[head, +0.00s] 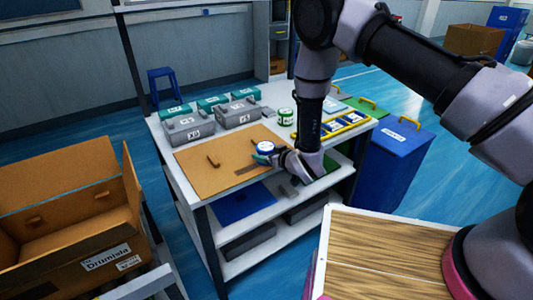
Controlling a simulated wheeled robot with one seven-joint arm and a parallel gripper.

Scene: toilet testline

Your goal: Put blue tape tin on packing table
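A small round tin with a blue top and white side (265,148), which looks like the blue tape tin, is at the front right of a brown board on the white table (170,150). My gripper (275,154) reaches it from the right, with its fingertips at the tin. The fingers are too small and partly hidden, so I cannot tell whether they are closed on it, or whether the tin rests on the board or is just above it. I cannot tell from any label which table is the packing table.
A green-and-white tin (286,117) stands behind my gripper. Grey boxes (238,112) and teal boxes (213,102) line the table's back left. An open cardboard box (75,215) is at left, a blue bin (395,165) at right. The brown board's left part is mostly clear.

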